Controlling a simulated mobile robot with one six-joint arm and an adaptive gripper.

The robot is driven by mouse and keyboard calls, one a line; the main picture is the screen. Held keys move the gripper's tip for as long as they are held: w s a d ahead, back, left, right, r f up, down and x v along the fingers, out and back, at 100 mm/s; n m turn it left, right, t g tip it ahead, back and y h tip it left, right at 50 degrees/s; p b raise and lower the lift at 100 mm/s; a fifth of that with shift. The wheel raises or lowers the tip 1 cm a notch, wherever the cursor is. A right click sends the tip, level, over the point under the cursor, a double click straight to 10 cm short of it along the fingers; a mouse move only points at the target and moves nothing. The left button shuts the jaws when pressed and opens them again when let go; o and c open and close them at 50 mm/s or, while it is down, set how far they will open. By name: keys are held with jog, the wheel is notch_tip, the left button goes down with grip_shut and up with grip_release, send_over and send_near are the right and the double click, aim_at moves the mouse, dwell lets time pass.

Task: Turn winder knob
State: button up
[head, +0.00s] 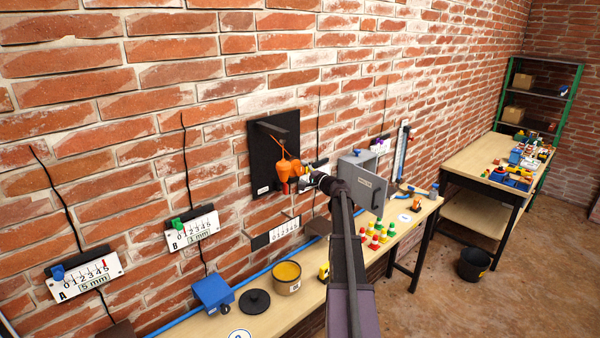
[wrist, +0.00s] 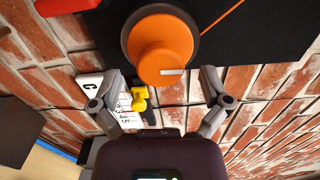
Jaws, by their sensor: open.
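In the wrist view the winder knob (wrist: 163,62) is a round orange knob with a white mark on its front face. It stands out from a larger orange disc on the black panel (wrist: 268,45). My gripper (wrist: 162,80) is open, one finger to each side below the knob, and holds nothing. I cannot tell whether a finger touches it. In the head view my gripper (head: 306,180) is at the lower right of the black wall panel (head: 261,150), close to orange parts (head: 284,170) that it partly hides. An orange cord runs up from there to a black bracket (head: 278,128).
A white scale plate marked C (wrist: 90,85) with a yellow slider (wrist: 139,100) lies below the knob. A red piece (wrist: 68,5) is at upper left. Several items stand on the bench (head: 300,305).

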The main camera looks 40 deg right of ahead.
jog(key=shift+w+a, duration=0.1)
jog(key=shift+w, duration=0.85)
jog(key=c, duration=1.2)
